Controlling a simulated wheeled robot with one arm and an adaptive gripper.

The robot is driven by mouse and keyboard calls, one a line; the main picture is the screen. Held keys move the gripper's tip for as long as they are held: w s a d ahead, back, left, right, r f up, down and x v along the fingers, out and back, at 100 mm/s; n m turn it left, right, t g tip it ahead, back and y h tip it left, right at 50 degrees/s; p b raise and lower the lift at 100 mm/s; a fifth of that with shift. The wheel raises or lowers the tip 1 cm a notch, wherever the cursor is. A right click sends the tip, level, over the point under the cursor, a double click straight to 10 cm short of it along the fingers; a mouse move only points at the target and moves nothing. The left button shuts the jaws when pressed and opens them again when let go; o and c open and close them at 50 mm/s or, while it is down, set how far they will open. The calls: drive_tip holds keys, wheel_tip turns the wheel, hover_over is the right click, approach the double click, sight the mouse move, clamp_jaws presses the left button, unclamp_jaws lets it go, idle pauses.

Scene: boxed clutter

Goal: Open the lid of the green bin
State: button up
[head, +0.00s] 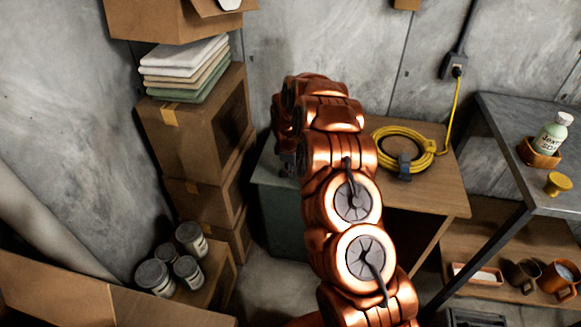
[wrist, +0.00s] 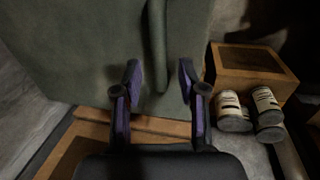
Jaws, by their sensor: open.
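The green bin (head: 280,215) stands on the floor in the middle of the head view, mostly hidden behind my copper arm. In the wrist view its dull green surface (wrist: 75,50) fills the upper left, with a raised vertical ridge (wrist: 158,45) on it. My gripper (wrist: 158,75) is open, its two purple-padded fingers apart on either side of the line of the ridge. I cannot tell whether the fingertips touch the bin.
Stacked cardboard boxes (head: 190,140) stand left of the bin, with several jars (head: 170,265) on a low box in front. A wooden desk (head: 440,185) with a coiled yellow cable (head: 385,135) is close on the right. A grey table (head: 510,120) stands farther right.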

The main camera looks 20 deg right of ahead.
drive_tip(key=shift+f, duration=0.25)
clamp_jaws()
idle(0.6)
